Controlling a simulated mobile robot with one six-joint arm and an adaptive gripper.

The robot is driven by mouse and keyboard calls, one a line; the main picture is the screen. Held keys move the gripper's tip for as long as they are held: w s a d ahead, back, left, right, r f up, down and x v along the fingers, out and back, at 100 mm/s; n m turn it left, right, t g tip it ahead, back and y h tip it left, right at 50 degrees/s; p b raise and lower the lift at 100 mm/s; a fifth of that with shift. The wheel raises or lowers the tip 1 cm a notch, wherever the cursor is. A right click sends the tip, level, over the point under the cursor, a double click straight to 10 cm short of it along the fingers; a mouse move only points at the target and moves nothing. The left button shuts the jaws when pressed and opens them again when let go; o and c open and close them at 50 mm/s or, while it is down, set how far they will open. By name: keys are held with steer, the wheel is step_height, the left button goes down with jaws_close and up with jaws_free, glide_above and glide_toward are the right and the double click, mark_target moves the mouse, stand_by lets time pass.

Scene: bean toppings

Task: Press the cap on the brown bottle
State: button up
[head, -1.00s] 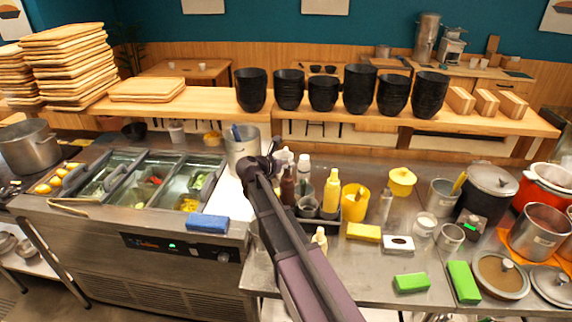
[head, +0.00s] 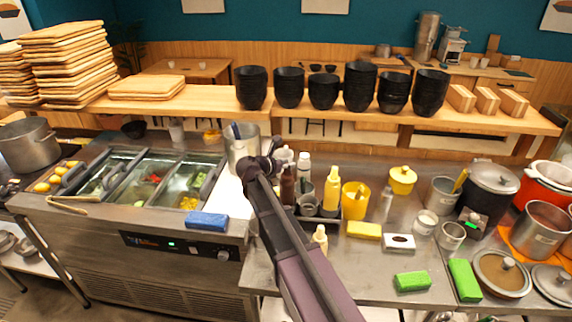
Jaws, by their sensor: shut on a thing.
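The brown bottle (head: 288,187) stands upright on the counter, just right of my arm, among other bottles. My gripper (head: 277,158) is at the end of my arm, by the top of the brown bottle. It is seen from behind and is small, and my wrist covers much of it. It is shut on what looks like the pale cap (head: 285,154), above the bottle's neck. I cannot tell whether the cap touches the bottle or how it is seated.
A white-capped bottle (head: 304,167) and a yellow bottle (head: 331,190) stand close right. A metal pot (head: 242,152) stands close left. A small pale-yellow bottle (head: 320,239) is nearer me. The steel counter front (head: 350,277) has free room.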

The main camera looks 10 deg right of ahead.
steer(key=o, duration=0.8)
steer(key=o, duration=0.4)
steer(key=shift+r, duration=0.1)
steer(key=shift+r+p, duration=3.2)
steer(key=shift+p, duration=0.1)
jaws_close()
